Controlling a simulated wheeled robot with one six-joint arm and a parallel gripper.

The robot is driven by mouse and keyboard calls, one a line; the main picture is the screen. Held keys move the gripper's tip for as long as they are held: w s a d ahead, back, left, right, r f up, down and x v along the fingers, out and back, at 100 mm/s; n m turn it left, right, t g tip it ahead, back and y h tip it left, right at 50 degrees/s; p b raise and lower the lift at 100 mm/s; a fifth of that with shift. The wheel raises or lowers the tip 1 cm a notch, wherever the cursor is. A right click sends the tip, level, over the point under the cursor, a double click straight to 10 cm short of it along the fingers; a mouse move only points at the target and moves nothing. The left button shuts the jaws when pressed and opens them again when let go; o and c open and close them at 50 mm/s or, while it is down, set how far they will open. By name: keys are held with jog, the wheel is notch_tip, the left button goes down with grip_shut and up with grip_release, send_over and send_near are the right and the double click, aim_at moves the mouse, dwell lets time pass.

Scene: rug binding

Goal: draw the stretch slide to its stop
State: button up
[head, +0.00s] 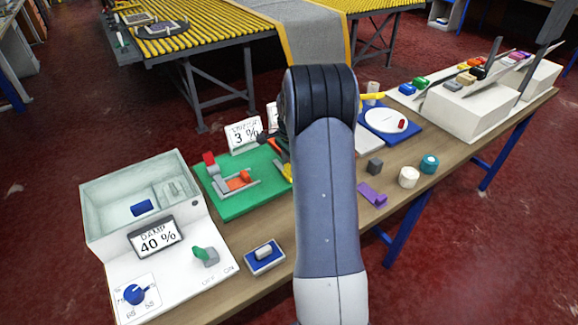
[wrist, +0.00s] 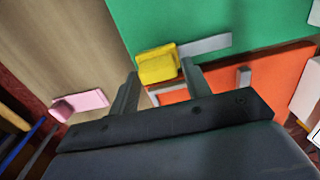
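In the wrist view a yellow block (wrist: 157,64), apparently the stretch slide's handle, sits at the edge of a green board (wrist: 215,22), with a grey bar (wrist: 205,45) running to its right. My gripper (wrist: 160,67) is open, one finger on each side of the block in the picture. I cannot tell whether the fingers touch it. In the head view my arm hides most of the gripper and slide; a yellow bit (head: 287,172) shows beside the arm on the green board (head: 250,202). A sign reading 3 % (head: 244,136) stands behind it.
An orange surface (wrist: 285,70) and a pink tab (wrist: 82,103) lie near the gripper in the wrist view. In the head view, a white damp box (head: 140,194) is left; a purple piece (head: 372,194), rolls and a white rack (head: 470,112) are right.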

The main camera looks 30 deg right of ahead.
jog(key=shift+o, duration=1.1)
jog(key=shift+a, duration=0.1)
jog(key=shift+r, duration=0.1)
notch_tip(320, 180, up, 11)
jog(key=shift+f+b, duration=0.2)
jog(key=shift+b, duration=0.15)
notch_tip(320, 180, down, 11)
jog(key=shift+r+p, duration=0.1)
jog(key=shift+p, duration=0.3)
jog(key=a, duration=0.4)
jog(key=shift+a, duration=0.35)
jog(key=shift+s, duration=0.1)
